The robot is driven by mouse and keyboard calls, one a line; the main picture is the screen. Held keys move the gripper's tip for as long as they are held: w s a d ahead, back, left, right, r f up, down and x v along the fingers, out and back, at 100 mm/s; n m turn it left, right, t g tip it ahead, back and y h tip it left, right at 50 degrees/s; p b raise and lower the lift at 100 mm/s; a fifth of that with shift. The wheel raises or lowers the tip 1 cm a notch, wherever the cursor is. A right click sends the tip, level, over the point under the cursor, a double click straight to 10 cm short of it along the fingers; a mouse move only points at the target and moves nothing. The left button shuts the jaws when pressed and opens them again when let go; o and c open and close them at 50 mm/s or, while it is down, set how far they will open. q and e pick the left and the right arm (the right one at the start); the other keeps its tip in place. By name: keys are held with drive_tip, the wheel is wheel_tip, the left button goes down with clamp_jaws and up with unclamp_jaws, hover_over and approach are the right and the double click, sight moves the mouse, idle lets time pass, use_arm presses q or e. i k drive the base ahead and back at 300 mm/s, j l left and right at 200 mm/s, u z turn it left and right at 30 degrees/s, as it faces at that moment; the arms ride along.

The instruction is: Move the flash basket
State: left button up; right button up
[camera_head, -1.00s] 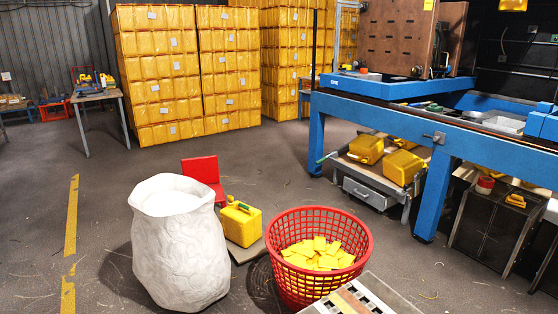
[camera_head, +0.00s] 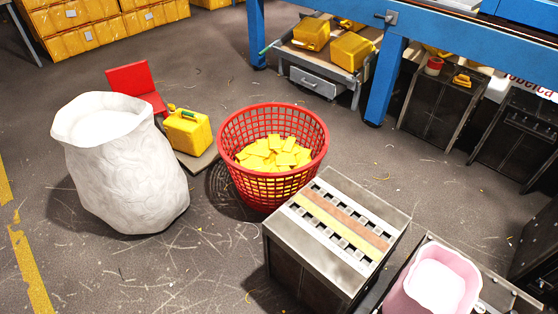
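The flash basket appears to be the red lattice basket (camera_head: 272,178) standing upright on the floor near the middle of the view. It holds a heap of yellow plastic pieces (camera_head: 272,153). Its front right side is close to a metal box; I cannot tell whether they touch. Neither of my grippers shows in the head view.
The metal box (camera_head: 335,235) and a pink container (camera_head: 440,283) stand at front right. A blue workbench (camera_head: 385,80) is behind. Front-left floor is clear.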

sight(266, 173)
drive_tip(key=z, duration=0.35)
drive_tip(key=i+j+z, duration=0.15)
drive_tip(key=j+z, duration=0.55)
drive_tip(key=i+j+z, duration=0.15)
drive_tip(key=j, duration=0.7)
drive_tip(key=i+j+z, duration=0.1)
drive_tip(key=j, duration=0.7)
drive_tip(key=j+z, duration=0.15)
drive_tip(key=j, duration=0.7)
